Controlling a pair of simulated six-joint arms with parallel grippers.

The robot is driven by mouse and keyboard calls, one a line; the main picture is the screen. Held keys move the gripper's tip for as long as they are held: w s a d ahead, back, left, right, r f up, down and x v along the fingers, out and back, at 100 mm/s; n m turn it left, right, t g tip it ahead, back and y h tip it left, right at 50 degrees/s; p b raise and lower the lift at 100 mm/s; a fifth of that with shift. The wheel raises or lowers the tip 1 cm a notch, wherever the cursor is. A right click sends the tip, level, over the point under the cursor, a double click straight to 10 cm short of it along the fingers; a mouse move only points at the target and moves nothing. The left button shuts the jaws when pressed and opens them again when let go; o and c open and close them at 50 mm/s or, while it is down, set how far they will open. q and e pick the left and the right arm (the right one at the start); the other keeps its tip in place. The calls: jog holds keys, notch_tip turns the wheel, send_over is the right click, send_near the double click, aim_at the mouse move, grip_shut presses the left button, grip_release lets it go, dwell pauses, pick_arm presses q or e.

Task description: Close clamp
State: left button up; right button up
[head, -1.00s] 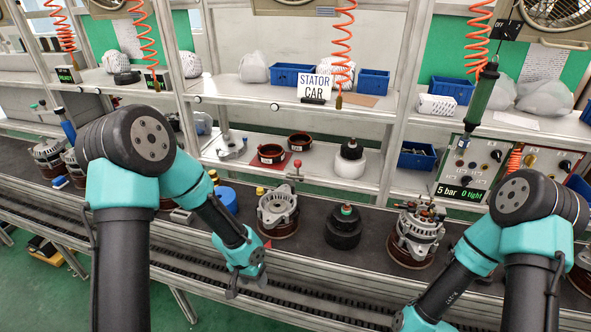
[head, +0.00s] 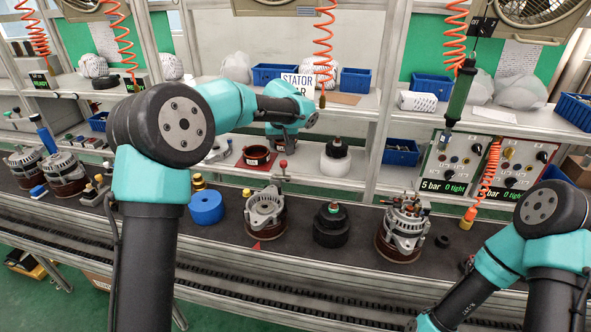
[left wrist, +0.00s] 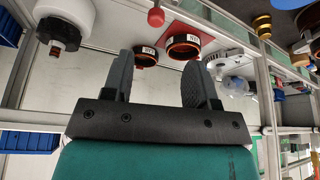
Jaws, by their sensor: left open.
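A small upright part with a red knob (head: 283,165), which looks like the clamp handle, stands at the back edge of the line behind an alternator housing (head: 265,212). The red knob also shows at the top of the left wrist view (left wrist: 156,17). My left gripper (left wrist: 160,82) is open and empty, its two dark fingers spread apart. In the head view the left gripper (head: 284,149) hangs by the lower shelf, behind the red knob, with its fingertips hard to make out. My right gripper is out of frame; only its arm shows at lower right.
Brown rings (head: 257,156) lie on a red mat under the shelf. A blue puck (head: 206,207), a black part (head: 332,225) and a copper-wound alternator (head: 403,230) stand on the dark line. My left arm partly covers the STATOR CAR sign (head: 297,80).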

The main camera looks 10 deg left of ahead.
aim_at(284, 167)
pick_arm(q)
jog(key=shift+w+d+r, duration=0.1)
jog(key=shift+w+r, duration=0.15)
jog(key=x, duration=1.7)
jog(key=shift+w+f, duration=0.1)
jog(key=shift+f, duration=0.15)
jog(key=c, duration=0.8)
